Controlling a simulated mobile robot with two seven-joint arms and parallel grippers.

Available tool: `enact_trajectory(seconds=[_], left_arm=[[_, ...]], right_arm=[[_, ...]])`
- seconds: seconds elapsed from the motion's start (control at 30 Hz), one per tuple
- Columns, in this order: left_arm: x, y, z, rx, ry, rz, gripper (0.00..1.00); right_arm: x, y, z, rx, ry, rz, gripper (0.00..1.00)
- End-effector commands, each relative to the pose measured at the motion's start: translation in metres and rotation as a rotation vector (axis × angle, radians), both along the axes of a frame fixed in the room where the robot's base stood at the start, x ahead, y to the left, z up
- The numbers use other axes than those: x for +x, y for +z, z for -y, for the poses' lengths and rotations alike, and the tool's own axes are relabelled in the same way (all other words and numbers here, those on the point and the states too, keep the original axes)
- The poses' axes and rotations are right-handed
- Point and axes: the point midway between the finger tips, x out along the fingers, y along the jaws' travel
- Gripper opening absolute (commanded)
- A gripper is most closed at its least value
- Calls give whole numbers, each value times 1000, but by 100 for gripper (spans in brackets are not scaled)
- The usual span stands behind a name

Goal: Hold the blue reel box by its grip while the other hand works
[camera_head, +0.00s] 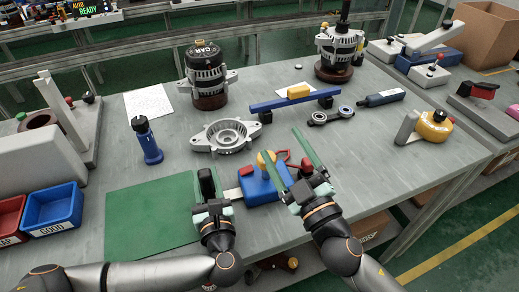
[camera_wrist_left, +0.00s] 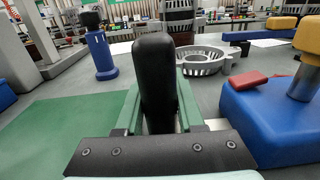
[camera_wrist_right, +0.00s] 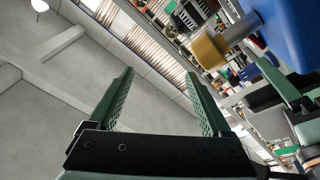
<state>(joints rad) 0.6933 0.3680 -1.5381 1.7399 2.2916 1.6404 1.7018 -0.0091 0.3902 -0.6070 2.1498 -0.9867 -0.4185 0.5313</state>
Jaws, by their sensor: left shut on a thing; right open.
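The blue reel box (camera_head: 258,188) sits on the grey bench right of the green mat, with a yellow knob (camera_head: 267,158) on a post. Its black upright grip (camera_head: 206,182) stands at its left, joined by a pale bar. My left gripper (camera_head: 209,196) is shut on the grip, which also fills the middle of the left wrist view (camera_wrist_left: 156,80). My right gripper (camera_head: 280,142) is open and empty, its fingers spread over the box's right side. In the right wrist view the box (camera_wrist_right: 288,32) and knob (camera_wrist_right: 210,50) lie outside the fingers, upper right.
A blue bar with a yellow block (camera_head: 298,91) lies farther back. The mat is bare.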

Motion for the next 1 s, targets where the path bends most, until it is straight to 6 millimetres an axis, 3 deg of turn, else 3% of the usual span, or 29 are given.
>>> enact_trajectory(seconds=[0.3, 0.5, 0.73, 1.0], left_arm=[[0, 0, 0, 0, -1, 0, 0], [0, 0, 0, 0, -1, 0, 0], [0, 0, 0, 0, -1, 0, 0], [0, 0, 0, 0, -1, 0, 0]], right_arm=[[-39, -38, 4, 413, 151, -307, 83], [-52, -51, 6, 534, 168, -421, 83], [-42, -52, 1, 554, 171, -433, 83], [-9, -51, -14, 552, 169, -430, 83]])
